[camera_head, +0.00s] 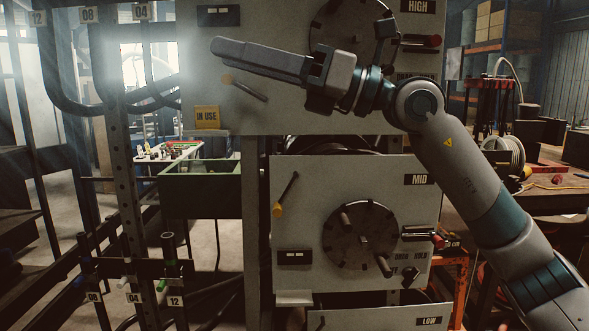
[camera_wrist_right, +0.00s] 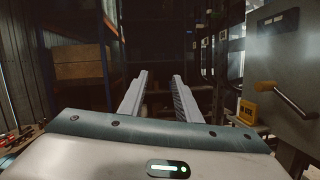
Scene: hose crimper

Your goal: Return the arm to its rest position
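My right arm (camera_head: 455,165) comes in from the lower right of the head view and bends left in front of the upper machine panel (camera_head: 285,25). My right gripper (camera_head: 222,48) points left, level with the upper panel. In the right wrist view its two fingers (camera_wrist_right: 160,98) are apart with nothing between them. The upper panel also shows at the right of that view, with a yellow-tipped lever (camera_wrist_right: 285,98) and a yellow IN USE tag (camera_wrist_right: 247,111). My left gripper is in neither view.
Below stands a panel marked MID (camera_head: 300,225) with a round dial (camera_head: 360,235) and handles. Racks with hoses (camera_head: 115,95) and a green bin (camera_head: 200,190) stand at left. A workbench (camera_head: 555,200) with a cable reel (camera_head: 503,155) is at right.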

